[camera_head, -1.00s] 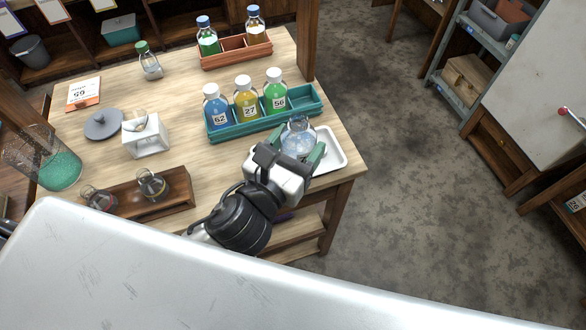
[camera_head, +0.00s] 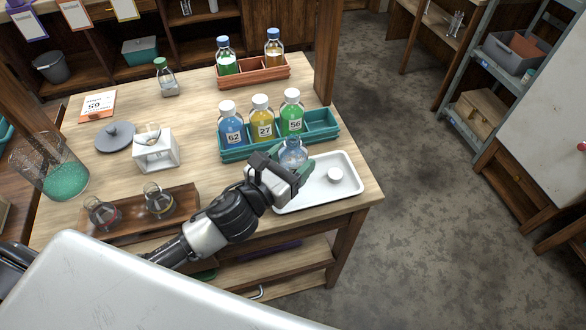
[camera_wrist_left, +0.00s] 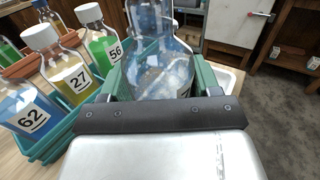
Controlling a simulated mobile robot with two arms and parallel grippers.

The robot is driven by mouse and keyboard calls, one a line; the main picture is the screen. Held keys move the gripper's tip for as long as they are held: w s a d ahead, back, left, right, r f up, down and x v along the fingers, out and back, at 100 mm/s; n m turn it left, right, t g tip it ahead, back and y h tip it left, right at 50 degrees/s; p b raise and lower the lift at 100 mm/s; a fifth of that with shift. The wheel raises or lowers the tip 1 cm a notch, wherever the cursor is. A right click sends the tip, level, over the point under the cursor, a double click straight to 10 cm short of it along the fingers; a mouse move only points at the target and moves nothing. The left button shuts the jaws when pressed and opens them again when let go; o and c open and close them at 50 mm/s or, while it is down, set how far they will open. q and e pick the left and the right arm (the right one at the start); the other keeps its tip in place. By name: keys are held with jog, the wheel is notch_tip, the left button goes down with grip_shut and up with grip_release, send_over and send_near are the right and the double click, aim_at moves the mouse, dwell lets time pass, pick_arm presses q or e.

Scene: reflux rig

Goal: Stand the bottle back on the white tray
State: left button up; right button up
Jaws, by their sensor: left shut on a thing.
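My right gripper is not in view.
Just behind the tray, a teal rack (camera_head: 322,124) holds blue, yellow and green bottles numbered 62, 27 and 56; its right slot is empty. A brown rack (camera_head: 268,76) with two bottles stands farther back. A wooden tray with flasks (camera_head: 120,220) lies at left. The tray's right part is clear.

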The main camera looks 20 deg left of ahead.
aim_at(293, 170)
pick_arm(q)
notch_tip(293, 170, down, 3)
jog(key=shift+r, duration=0.1)
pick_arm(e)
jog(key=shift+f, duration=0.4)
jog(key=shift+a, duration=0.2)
pick_arm(q)
jog(key=shift+f+b, duration=0.25)
jog(key=shift+b, duration=0.1)
jog(key=o, duration=1)
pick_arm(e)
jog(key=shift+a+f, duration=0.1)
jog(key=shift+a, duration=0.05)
pick_arm(q)
jog(key=shift+r, duration=0.15)
